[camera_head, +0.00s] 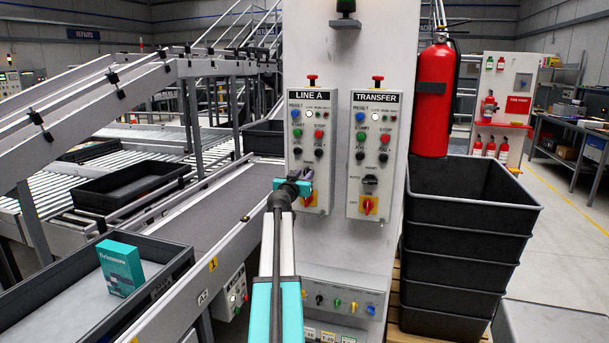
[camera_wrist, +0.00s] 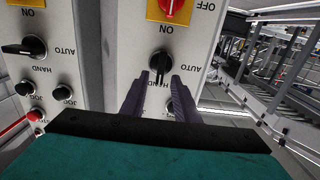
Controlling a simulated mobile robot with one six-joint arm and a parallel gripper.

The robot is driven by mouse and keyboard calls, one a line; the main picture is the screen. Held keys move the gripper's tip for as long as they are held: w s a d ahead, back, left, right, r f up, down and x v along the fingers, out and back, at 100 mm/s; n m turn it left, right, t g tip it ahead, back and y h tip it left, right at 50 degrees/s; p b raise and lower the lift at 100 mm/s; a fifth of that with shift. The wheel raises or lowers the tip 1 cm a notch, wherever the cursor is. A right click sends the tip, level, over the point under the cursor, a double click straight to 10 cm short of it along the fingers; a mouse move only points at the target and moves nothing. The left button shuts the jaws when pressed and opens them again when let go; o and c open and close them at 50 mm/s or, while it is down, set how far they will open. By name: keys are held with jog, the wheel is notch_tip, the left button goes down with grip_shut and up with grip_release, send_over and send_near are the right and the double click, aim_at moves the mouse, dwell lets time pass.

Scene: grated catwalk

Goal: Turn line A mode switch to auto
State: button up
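The line A panel (camera_head: 308,130) is on the white column in the head view. My gripper (camera_head: 304,183) is in front of its lower part and hides the mode switch there. In the wrist view, which is upside down, the line A mode switch (camera_wrist: 160,63) is a round black knob. Its handle stands upright in the picture, its white mark towards the HAND label; AUTO is to the right. My gripper's two dark fingers (camera_wrist: 159,80) are open, one on each side of the knob's lower end. I cannot tell whether they touch it.
A red-and-yellow rotary switch (camera_wrist: 172,8) is close to the mode switch. The transfer panel (camera_head: 375,145) with its own black selector (camera_wrist: 25,47) is beside line A. A fire extinguisher (camera_head: 433,100) and stacked black crates (camera_head: 465,225) stand to the right; a conveyor (camera_head: 195,225) runs left.

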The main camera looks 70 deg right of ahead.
jog(key=shift+d, duration=0.8)
grip_shut()
jog(key=shift+a+r, duration=0.1)
jog(key=shift+a, duration=0.05)
